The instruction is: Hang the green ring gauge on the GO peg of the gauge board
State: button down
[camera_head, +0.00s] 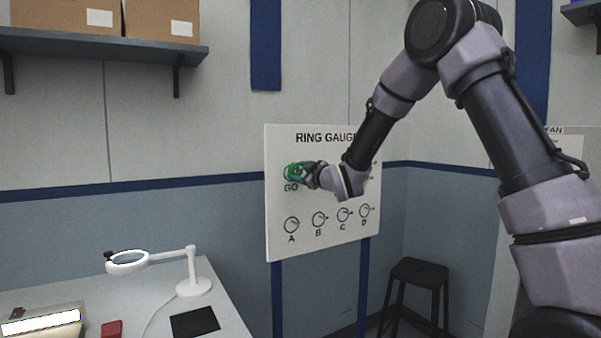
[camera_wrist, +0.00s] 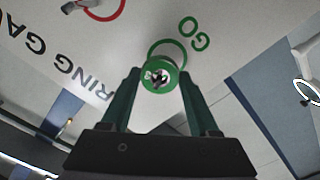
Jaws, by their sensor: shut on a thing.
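The gauge board (camera_head: 323,247) is a white upright panel headed RING GAUGE. The green ring gauge (camera_wrist: 150,82) is between my gripper's (camera_wrist: 160,78) fingertips in the wrist view, its hole facing the camera. A dark and light metal part shows in the hole; I cannot tell whether the peg passes through it. A green painted circle (camera_wrist: 183,46) beside the GO lettering (camera_wrist: 195,33) lies just behind the ring. In the head view my gripper (camera_head: 306,174) is at the GO spot, and the green ring (camera_head: 290,170) is partly hidden there.
Pegs labelled A (camera_head: 292,225), B, C and D run along the board's lower part. A red painted circle (camera_wrist: 121,12) with a peg lies on the board in the wrist view. A table with a magnifier lamp (camera_head: 194,288) is at left; a black stool (camera_head: 420,270) stands right.

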dwell(0.4)
jog(key=shift+c, duration=0.3)
grip_release()
jog(key=v, duration=1.1)
jog(key=s+d+r+m+g+h, duration=0.1)
jog(key=s+d+r+m+h, duration=0.15)
jog(key=d, duration=0.35)
jog(key=s+d+r+m+h, duration=0.1)
jog(key=d+m+h, duration=0.1)
jog(key=d+m, duration=0.25)
jog(key=s+d+r+m+g+h, duration=0.1)
jog(key=s+d+m+h, duration=0.15)
jog(key=d, duration=0.35)
jog(key=s+d+m+g, duration=0.3)
jog(key=s+d+m, duration=0.1)
jog(key=s, duration=0.7)
jog(key=s+d+f+m+g+h, duration=0.1)
jog(key=s+d+m+g, duration=0.2)
jog(key=s, duration=0.9)
jog(key=shift+s+d+m, duration=0.15)
jog(key=shift+d+m, duration=0.5)
jog(key=shift+m, duration=0.6)
